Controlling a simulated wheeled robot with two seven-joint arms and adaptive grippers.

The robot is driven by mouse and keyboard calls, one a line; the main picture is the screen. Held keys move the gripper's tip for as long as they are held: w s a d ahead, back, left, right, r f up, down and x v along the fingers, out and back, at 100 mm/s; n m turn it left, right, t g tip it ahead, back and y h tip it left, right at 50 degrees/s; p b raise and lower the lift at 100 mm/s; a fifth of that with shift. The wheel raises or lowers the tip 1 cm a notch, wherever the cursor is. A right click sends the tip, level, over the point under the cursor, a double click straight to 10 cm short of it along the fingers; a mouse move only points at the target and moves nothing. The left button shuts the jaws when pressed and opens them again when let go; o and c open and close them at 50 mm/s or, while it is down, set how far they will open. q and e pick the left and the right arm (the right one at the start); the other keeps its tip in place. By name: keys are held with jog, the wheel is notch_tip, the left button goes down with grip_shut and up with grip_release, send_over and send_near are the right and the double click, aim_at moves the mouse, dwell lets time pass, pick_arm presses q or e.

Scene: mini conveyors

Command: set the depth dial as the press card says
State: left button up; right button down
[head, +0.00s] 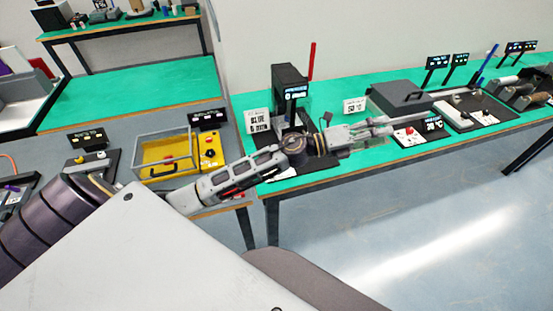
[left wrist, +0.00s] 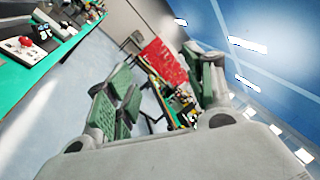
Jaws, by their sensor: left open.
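The black press (head: 289,82) with its upright red lever (head: 312,62) stands on the green bench. A small display (head: 296,91) is on its front. The white press card (head: 259,122) stands at its left and seems to read "BLUE 8 mm", though the print is small. I cannot make out the depth dial; my left arm covers much of the press's lower front. My left gripper (head: 384,127) is open and empty, to the right of the press and above the bench's front part. Its spread green-padded fingers show in the left wrist view (left wrist: 165,92). My right gripper is out of view.
A white "50 °C" card (head: 355,105), a grey lidded box (head: 401,97) and a panel with a red button (head: 408,134) lie along the bench right of the press. A yellow tray with a clear guard (head: 165,158) stands to the left. The floor in front (head: 430,220) is clear.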

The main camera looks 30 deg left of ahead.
pick_arm(q)
jog(key=s+a+f+m+g+y, duration=0.2)
jog(key=f+m+g+y, duration=0.1)
jog(key=f+m+g, duration=0.3)
jog(key=s+a+f+m+g+y, duration=0.2)
jog(key=f+m+g, duration=0.3)
jog(key=m, duration=0.3)
jog(key=w+a+f+m+g+y, duration=0.1)
jog(key=a+y, duration=1)
jog(key=a, duration=1.4)
jog(key=shift+w+a+m+g, duration=0.15)
jog(key=shift+a+m+g, duration=0.15)
jog(key=shift+m, duration=0.1)
jog(key=shift+f, duration=0.1)
